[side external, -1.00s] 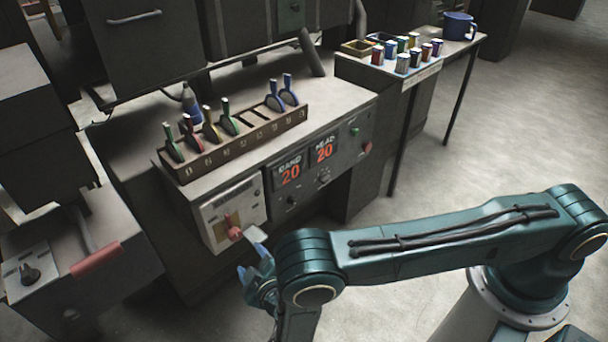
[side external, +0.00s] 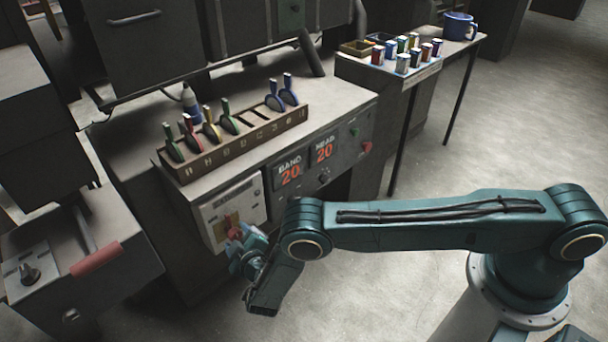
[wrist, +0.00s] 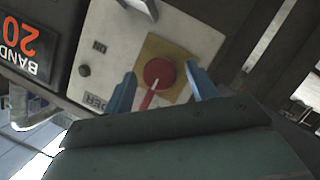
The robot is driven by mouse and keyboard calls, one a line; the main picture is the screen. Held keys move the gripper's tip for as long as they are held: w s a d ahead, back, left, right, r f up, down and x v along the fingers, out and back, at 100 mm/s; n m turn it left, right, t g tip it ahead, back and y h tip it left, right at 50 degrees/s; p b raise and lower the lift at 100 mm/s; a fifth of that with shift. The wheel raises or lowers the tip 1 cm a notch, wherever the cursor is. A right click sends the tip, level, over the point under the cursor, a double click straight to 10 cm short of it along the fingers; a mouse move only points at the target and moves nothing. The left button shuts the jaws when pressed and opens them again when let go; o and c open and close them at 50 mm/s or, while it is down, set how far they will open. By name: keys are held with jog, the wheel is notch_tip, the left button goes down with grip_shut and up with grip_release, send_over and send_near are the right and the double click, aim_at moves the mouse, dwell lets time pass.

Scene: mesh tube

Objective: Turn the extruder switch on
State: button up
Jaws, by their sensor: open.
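The extruder switch is a red rotary knob (wrist: 158,75) on a tan square plate (wrist: 172,49), set in a white panel (wrist: 112,30) on the front of the machine. In the wrist view its pointer aims toward the picture's bottom, and an "ON" label shows to the left. My gripper (wrist: 158,88) is open, with one blue finger on each side of the knob; I cannot tell whether they touch it. In the side view my gripper (side external: 240,245) is at the white panel (side external: 231,207) and covers much of the knob (side external: 235,232).
Red displays reading 20 (side external: 291,174) sit on the panel to the right, with small knobs and buttons nearby. A rack of coloured-handled tools (side external: 235,147) stands on the machine top.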

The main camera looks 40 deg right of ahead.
jog(key=shift+x, duration=1)
jog(key=c, duration=1)
